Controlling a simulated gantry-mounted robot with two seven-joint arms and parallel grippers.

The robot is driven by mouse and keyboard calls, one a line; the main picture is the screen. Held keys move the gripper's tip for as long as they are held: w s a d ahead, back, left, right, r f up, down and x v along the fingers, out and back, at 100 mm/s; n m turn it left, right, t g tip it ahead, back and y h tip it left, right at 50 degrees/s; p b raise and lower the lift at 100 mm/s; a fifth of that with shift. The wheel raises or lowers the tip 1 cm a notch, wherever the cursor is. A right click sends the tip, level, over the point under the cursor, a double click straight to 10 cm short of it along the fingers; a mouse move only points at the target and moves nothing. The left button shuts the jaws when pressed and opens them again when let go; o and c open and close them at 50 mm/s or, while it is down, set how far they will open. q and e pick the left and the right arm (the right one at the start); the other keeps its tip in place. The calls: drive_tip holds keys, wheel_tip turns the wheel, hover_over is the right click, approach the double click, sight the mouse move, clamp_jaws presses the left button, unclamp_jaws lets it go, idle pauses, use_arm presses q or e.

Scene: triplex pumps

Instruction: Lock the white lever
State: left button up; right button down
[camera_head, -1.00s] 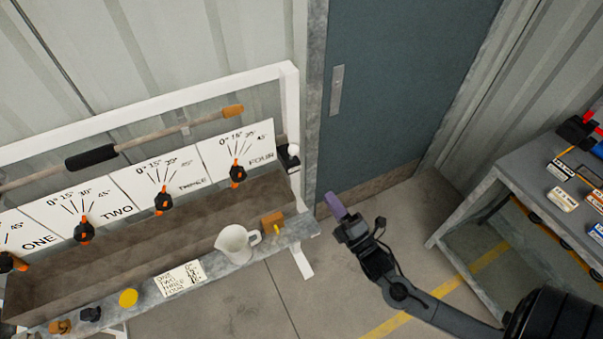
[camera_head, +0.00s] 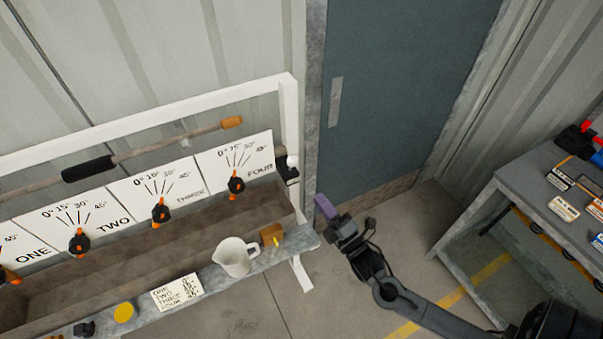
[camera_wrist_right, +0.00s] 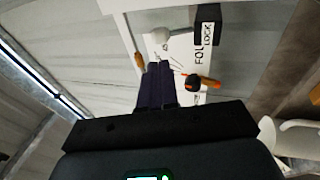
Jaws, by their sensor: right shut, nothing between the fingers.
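The white lever shows as a white round knob (camera_head: 292,161) on a black box (camera_head: 287,173) at the right end of the white frame, beside panel FOUR. The right wrist view also shows the white knob (camera_wrist_right: 159,36), beyond the fingertips, and the black box (camera_wrist_right: 208,22) to its right. My right gripper (camera_head: 325,206), with purple fingers, is shut and empty. It is in front of the door, below and right of the knob, and apart from it in the picture. In the right wrist view its fingers (camera_wrist_right: 158,84) lie together. My left gripper is not in view.
Panel FOUR (camera_head: 220,160) has a black-and-orange valve handle (camera_head: 236,186). A white jug (camera_head: 233,256) and a wooden block (camera_head: 271,234) stand on the trough's front ledge. A grey table (camera_head: 522,187) with small boxes stands at the right. Floor between is clear.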

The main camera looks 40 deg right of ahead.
sight(295, 165)
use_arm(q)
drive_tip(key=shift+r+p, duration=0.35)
use_arm(e)
drive_tip(key=x, duration=1)
drive_tip(key=shift+w, duration=0.1)
